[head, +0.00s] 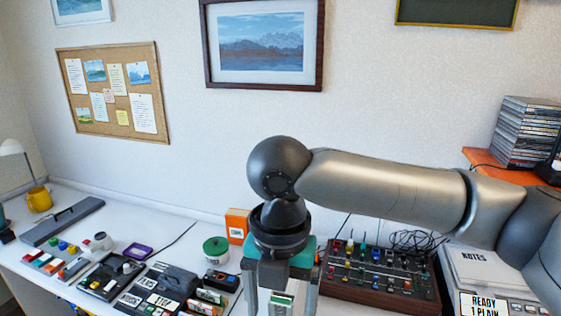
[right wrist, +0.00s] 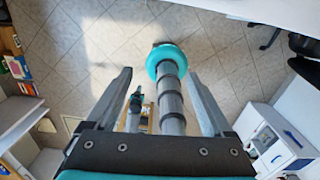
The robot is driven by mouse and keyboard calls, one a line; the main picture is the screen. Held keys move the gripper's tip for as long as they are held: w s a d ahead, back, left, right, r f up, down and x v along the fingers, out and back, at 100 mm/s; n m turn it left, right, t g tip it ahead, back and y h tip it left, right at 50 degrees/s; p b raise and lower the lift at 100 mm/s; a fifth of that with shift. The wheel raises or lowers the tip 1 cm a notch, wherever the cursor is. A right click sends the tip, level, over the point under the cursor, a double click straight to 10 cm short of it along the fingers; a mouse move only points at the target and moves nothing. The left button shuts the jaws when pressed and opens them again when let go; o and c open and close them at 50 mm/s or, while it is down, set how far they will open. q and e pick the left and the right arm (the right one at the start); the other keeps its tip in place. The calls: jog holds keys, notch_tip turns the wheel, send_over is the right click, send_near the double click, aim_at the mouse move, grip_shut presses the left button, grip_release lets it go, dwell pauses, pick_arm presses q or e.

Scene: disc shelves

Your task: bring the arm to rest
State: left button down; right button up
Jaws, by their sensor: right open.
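My right arm comes in from the right in the head view and bends down at a dark round joint. My right gripper (head: 281,300) points down over the front of the white desk (head: 190,222). Its two grey fingers are apart, and a small green and white item shows between them, apparently beyond. In the right wrist view the fingers (right wrist: 160,100) stand wide apart with nothing held; the tiled floor and a grey, teal-ringed part, likely mine, show past them. My left gripper does not show in the head view.
A dark wooden-sided mixer (head: 378,285) stands right of the gripper. A green-lidded tub (head: 216,250) and an orange box (head: 237,226) stand left of it. A disc stack (head: 526,132) rests on an orange shelf (head: 483,158). Framed pictures and a corkboard (head: 113,92) hang behind.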

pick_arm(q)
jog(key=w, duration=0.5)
pick_arm(e)
jog(key=s+a+f+m+y, duration=0.4)
jog(key=a+f+m+y, duration=0.2)
jog(key=a+f+m, duration=0.15)
jog(key=s+d+f+m+t+h, duration=0.1)
jog(key=s+d+f+m+h, duration=0.15)
jog(key=d+f+m, duration=0.4)
jog(key=s+d+f+m+t+h, duration=0.1)
jog(key=s+d+f+m, duration=0.3)
jog(key=d+m, duration=0.5)
jog(key=s+d+f+m+t+h, duration=0.1)
jog(key=s+d+f+m+h, duration=0.1)
jog(key=s+d+f+m, duration=0.45)
notch_tip(320, 180, down, 28)
jog(key=d+m+b, duration=0.2)
jog(key=b, duration=0.6)
pick_arm(q)
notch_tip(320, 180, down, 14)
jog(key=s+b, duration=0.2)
jog(key=b, duration=0.3)
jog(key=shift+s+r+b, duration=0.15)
jog(key=shift+b, duration=0.25)
pick_arm(e)
jog(key=s+d+f+g, duration=0.2)
jog(key=s+f, duration=1.2)
jog(key=f, duration=0.5)
jog(key=shift+s+d+n, duration=0.15)
jog(key=shift+n, duration=0.2)
